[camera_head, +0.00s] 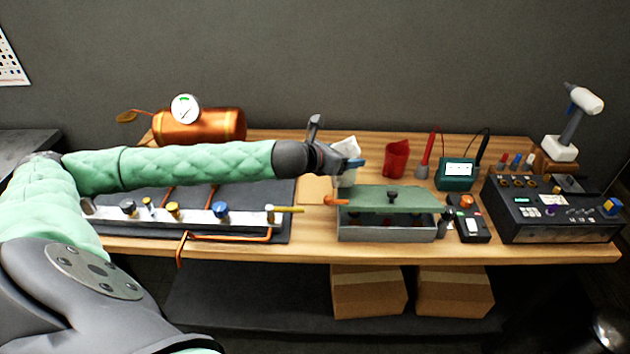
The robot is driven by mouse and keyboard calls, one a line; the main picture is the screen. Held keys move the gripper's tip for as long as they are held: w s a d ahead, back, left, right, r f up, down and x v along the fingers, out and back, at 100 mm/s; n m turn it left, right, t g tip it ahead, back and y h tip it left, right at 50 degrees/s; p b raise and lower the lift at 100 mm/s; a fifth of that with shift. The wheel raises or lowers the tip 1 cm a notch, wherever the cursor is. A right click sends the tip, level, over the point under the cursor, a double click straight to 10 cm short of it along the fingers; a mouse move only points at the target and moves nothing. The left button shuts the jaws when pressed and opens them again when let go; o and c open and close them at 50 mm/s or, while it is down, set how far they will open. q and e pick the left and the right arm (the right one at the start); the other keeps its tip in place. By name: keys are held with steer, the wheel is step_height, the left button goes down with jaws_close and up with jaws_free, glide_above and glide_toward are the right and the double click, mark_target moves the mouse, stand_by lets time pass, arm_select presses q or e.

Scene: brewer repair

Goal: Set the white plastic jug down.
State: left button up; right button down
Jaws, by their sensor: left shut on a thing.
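The white plastic jug (345,148) shows in the head view near the middle of the wooden bench, mostly hidden behind my left gripper and the parts around it. My left gripper (350,164) reaches in from the left and is shut on the jug. The jug's base is partly covered, so I cannot tell whether it touches the bench. My right gripper is not in view.
A metal box with a green lid (392,200) stands just right of the jug. A copper boiler (200,126) and a pipe manifold (190,214) lie left. A tan board (314,188) lies left of the box.

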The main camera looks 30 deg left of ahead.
arm_select(q)
steer(key=a+f+p, duration=0.1)
steer(key=a+f, duration=0.2)
steer(key=w+a+f+p, duration=0.1)
steer(key=a+f+p, duration=0.1)
steer(key=a+f, duration=0.1)
steer(key=w+a+f+p, duration=0.1)
steer(key=a+f+p, duration=0.1)
steer(key=a+f, duration=0.1)
steer(key=shift+w+a+f, duration=0.1)
steer(key=shift+a+f, duration=0.05)
steer(key=shift+a, duration=0.5)
steer(key=shift+f+p, duration=0.35)
steer(key=shift+f, duration=0.1)
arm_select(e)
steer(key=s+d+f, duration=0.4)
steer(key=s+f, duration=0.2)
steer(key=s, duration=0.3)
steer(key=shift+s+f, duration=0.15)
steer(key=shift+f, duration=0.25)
arm_select(q)
steer(key=shift+f, duration=0.15)
steer(key=o, duration=1.1)
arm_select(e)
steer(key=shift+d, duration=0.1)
